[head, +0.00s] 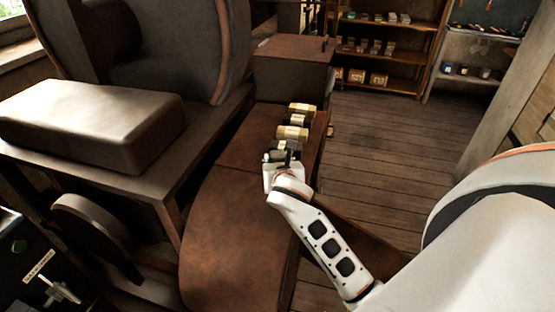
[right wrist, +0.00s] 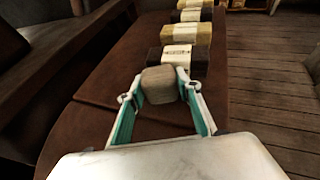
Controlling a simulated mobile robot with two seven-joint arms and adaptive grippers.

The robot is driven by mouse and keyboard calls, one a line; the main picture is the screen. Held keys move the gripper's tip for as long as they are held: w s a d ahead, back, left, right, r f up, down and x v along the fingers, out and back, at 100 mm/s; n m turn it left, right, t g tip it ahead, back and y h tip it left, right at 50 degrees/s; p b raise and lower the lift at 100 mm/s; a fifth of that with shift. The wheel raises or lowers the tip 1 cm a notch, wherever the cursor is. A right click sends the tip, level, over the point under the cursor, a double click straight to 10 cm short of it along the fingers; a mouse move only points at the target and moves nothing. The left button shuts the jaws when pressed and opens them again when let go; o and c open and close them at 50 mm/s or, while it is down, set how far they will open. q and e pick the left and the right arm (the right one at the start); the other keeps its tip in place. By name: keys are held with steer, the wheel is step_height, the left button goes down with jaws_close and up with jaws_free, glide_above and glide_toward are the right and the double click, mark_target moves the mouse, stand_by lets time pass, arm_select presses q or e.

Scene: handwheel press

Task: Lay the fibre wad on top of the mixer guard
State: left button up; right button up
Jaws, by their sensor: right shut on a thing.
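The fibre wad, a small rounded grey-beige block (right wrist: 160,84), is between the fingertips of my right gripper (right wrist: 160,92) in the right wrist view. The gripper is shut on it, with a finger on each side. In the head view my right gripper (head: 279,163) is over the brown leather-like bench top (head: 230,220), just in front of a row of wrapped bars; the wad is mostly hidden there. No part is plainly marked as the mixer guard; I cannot tell which it is. My left gripper is not in view.
Several wrapped dark and yellow bars (head: 292,133) line the bench behind the gripper. A brown box (head: 292,65) stands beyond them. At left are a bench with a large pale rounded block (head: 95,118) and a big grey curved housing (head: 175,50). The near bench top is clear.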

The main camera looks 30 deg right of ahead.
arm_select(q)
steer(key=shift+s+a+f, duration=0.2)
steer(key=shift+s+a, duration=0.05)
arm_select(e)
steer(key=shift+f, duration=0.1)
steer(key=o, duration=1)
steer(key=shift+r, duration=0.2)
steer(key=shift+s+a, duration=0.2)
steer(key=shift+s, duration=0.1)
steer(key=v, duration=1)
steer(key=shift+s+a+r, duration=0.1)
steer(key=shift+s, duration=0.05)
steer(key=shift+s+a+r, duration=0.2)
steer(key=shift+s, duration=0.2)
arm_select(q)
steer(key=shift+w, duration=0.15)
